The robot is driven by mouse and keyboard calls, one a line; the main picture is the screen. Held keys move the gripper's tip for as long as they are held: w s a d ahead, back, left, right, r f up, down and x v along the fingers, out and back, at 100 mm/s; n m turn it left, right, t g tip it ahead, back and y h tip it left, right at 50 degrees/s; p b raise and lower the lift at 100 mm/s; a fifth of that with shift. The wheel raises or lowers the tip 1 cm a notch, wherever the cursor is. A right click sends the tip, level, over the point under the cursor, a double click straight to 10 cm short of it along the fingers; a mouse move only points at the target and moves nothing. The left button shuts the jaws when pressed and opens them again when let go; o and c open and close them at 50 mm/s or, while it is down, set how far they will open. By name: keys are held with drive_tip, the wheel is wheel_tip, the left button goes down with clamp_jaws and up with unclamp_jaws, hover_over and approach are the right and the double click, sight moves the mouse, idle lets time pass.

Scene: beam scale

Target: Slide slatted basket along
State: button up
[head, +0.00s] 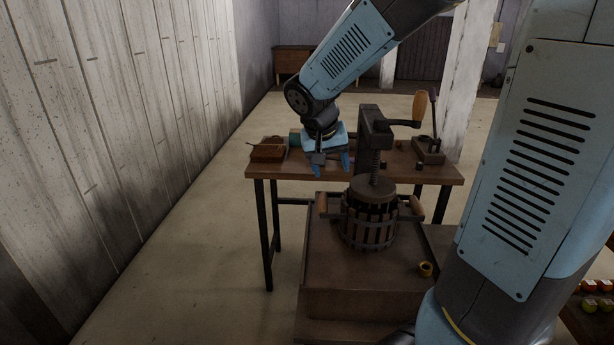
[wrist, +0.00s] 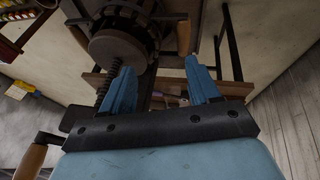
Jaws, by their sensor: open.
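The slatted basket (head: 368,224) stands upright on a low brown wooden base, with dark vertical slats, metal bands and a wooden handle on each side. A round press plate (head: 373,189) on a threaded screw sits at its top. In the wrist view the basket (wrist: 143,22) shows at the top, partly behind the plate (wrist: 112,47). My gripper (head: 331,172) is open and empty, with blue fingers pointing down, above and to the left of the basket, apart from it. Its two fingers (wrist: 163,78) also show spread in the wrist view.
A narrow workbench (head: 436,175) behind holds a reddish-brown box (head: 268,150) and a small vise-like tool (head: 428,150). The press post and crank (head: 374,132) rise behind the basket. A brass ring (head: 426,269) lies on the base (head: 335,272). Open floor is at left.

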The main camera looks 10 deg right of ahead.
drive_tip(key=h, duration=0.1)
approach(321, 200)
drive_tip(key=x, duration=1.1)
drive_tip(key=shift+d+f, duration=0.2)
clamp_jaws()
idle(0.5)
drive_tip(key=shift+w+a, duration=0.1)
drive_tip(key=shift+w, duration=0.05)
idle(0.6)
